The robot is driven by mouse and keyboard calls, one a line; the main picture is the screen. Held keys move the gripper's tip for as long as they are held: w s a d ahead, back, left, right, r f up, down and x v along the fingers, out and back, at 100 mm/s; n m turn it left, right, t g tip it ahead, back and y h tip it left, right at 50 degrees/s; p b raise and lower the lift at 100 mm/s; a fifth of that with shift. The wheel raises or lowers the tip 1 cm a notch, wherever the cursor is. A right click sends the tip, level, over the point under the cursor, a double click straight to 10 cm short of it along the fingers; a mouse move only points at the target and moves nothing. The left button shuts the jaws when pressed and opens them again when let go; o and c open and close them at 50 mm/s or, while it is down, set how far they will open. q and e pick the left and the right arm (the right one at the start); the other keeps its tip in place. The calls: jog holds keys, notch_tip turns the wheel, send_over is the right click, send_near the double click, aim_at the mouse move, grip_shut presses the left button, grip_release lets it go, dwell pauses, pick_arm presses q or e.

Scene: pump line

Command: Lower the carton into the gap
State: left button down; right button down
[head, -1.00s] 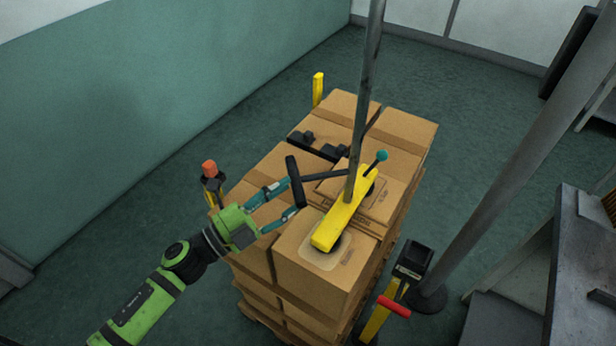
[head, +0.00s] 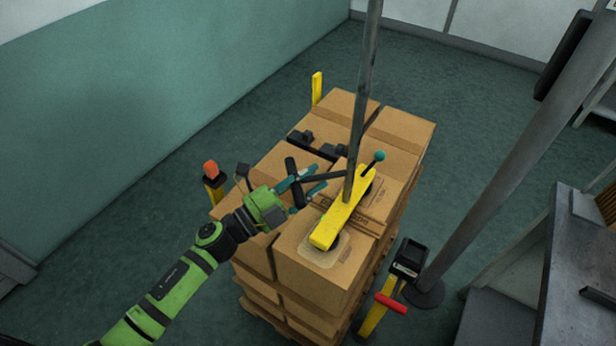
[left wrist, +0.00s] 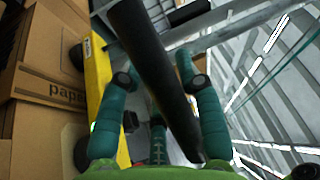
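A yellow lifter beam (head: 343,212) with dark round pads hangs from a grey pole over brown cartons. One pad is over the front carton (head: 325,280); the other is over a carton (head: 386,208) behind it. I cannot tell which carton is lifted, and I see no clear gap. My left gripper (head: 304,184) is at the lifter's black handle (head: 297,180). In the left wrist view, the handle (left wrist: 155,70) passes between the open fingers (left wrist: 158,85), which do not visibly clamp it. The yellow beam (left wrist: 98,85) and a printed carton (left wrist: 62,88) are to the left. My right gripper is out of view.
The cartons are stacked on a pallet. A yellow post with an orange top (head: 211,172) stands at left, another yellow post (head: 317,87) behind. A post with a black box and red handle (head: 393,305) and a grey column (head: 500,170) stand at right. Left floor is clear.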

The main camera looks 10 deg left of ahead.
pick_arm(q)
notch_tip(320, 180, down, 4)
jog(key=b, duration=0.4)
jog(key=shift+f, duration=0.25)
jog(key=shift+a+r, duration=0.1)
jog(key=c, duration=1)
grip_release()
jog(key=shift+c, duration=0.2)
